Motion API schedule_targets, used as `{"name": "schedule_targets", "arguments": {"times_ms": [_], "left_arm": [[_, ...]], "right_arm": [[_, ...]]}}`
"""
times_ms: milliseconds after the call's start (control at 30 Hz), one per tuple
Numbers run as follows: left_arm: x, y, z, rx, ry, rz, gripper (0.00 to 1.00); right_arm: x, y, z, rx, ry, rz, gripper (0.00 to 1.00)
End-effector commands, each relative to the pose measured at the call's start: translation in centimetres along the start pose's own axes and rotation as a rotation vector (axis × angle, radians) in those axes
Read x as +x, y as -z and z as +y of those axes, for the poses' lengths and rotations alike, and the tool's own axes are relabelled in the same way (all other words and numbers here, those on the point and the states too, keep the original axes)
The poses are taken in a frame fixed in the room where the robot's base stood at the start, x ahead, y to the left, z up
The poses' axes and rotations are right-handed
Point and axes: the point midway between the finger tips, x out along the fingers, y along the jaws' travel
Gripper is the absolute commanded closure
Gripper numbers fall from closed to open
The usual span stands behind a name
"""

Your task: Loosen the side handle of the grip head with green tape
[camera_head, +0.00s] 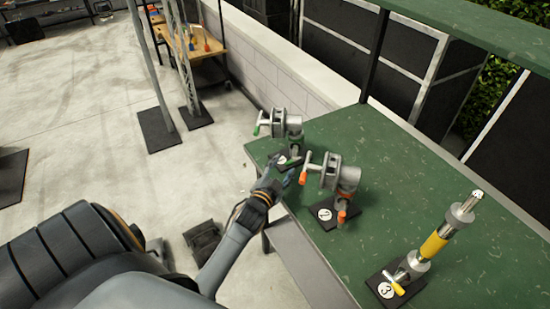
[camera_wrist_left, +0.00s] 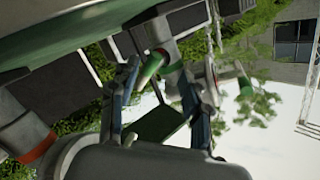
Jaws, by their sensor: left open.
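The grip head with green tape (camera_head: 285,124) stands upright on its black base marked 1, near the far left corner of the green table. One green-tipped handle points left from its head, and a second green part shows low by the base. My left gripper (camera_head: 282,169) is at the table's left edge, close to that lower part. In the left wrist view, the open fingers (camera_wrist_left: 155,108) have a green handle (camera_wrist_left: 150,70) between their tips. I cannot tell whether either finger touches it. My right gripper is not in view.
A grip head with orange tape (camera_head: 335,172) on base 2 stands close to the right of my left gripper. A yellow-taped one (camera_head: 434,243) on base 3 is at the near right. An overhead green shelf (camera_head: 480,32) runs along the table's back.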

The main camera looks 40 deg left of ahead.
Motion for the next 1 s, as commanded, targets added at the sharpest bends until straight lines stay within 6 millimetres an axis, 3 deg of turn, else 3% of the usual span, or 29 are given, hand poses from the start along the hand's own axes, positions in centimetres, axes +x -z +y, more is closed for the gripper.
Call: {"name": "schedule_targets", "arguments": {"times_ms": [100, 300, 500, 733, 767, 900, 1000], "left_arm": [[-2.9, -0.1, 0.1, -0.001, -0.001, -0.001, 0.52], [-6.2, 0.0, 0.1, -0.001, 0.0, 0.0, 0.52], [-7.5, 0.1, 0.0, 0.0, 0.001, 0.002, 0.52], [-7.6, 0.2, 0.0, 0.0, 0.001, 0.003, 0.52], [-7.6, 0.2, 0.0, 0.0, 0.001, 0.003, 0.5], [-7.6, 0.1, 0.6, 0.007, -0.014, -0.008, 0.22], [-7.7, 0.1, 2.3, 0.025, -0.056, -0.04, 0.21]], "right_arm": [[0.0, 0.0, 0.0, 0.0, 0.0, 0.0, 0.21], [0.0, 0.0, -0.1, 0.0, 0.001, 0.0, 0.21], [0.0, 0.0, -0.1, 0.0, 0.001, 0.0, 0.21], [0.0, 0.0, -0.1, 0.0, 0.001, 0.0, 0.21], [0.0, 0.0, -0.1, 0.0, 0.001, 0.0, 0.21], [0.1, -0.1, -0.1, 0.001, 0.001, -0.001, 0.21], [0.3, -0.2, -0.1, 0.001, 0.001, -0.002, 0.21]]}}
